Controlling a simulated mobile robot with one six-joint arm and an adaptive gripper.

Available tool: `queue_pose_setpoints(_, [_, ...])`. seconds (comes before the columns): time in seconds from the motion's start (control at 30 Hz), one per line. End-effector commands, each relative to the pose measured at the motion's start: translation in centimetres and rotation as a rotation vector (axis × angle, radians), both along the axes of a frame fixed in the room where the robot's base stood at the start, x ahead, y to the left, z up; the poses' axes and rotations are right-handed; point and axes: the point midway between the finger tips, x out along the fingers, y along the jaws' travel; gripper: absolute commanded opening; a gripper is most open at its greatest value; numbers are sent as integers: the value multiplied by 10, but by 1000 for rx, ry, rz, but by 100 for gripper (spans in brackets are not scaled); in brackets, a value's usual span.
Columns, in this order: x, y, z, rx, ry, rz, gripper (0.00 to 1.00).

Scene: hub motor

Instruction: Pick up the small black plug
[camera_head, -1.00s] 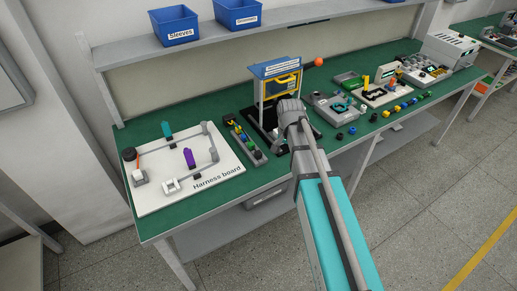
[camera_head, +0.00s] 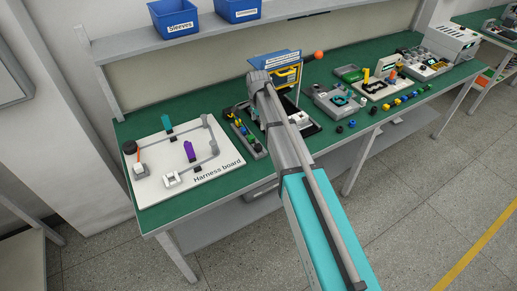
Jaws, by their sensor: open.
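A small black piece (camera_head: 339,129), which may be the black plug, lies on the green bench top near its front edge, at the centre right. It is too small to make out its shape. Another small dark piece (camera_head: 373,110) lies further right. A black piece also shows at the left end of the grey parts tray (camera_head: 257,151). My arm reaches up from the lower right, its wrist (camera_head: 258,78) over the bench in front of the blue-and-yellow stand. My gripper is hidden behind the arm, so its jaws and what lies under them do not show.
The harness board (camera_head: 215,185) covers the left end of the bench. Grey fixtures (camera_head: 338,101) and coloured plugs (camera_head: 398,102) are to the right. A shelf (camera_head: 140,47) holds blue bins.

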Motion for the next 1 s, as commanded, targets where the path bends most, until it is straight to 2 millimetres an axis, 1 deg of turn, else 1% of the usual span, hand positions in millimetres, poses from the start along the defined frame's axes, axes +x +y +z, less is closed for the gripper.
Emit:
queue_pose_setpoints(0.27, [0, 0, -11, 0, 0, 1, 80])
queue_pose_setpoints(1.0, [0, 0, -67, 0, 0, 1, 80])
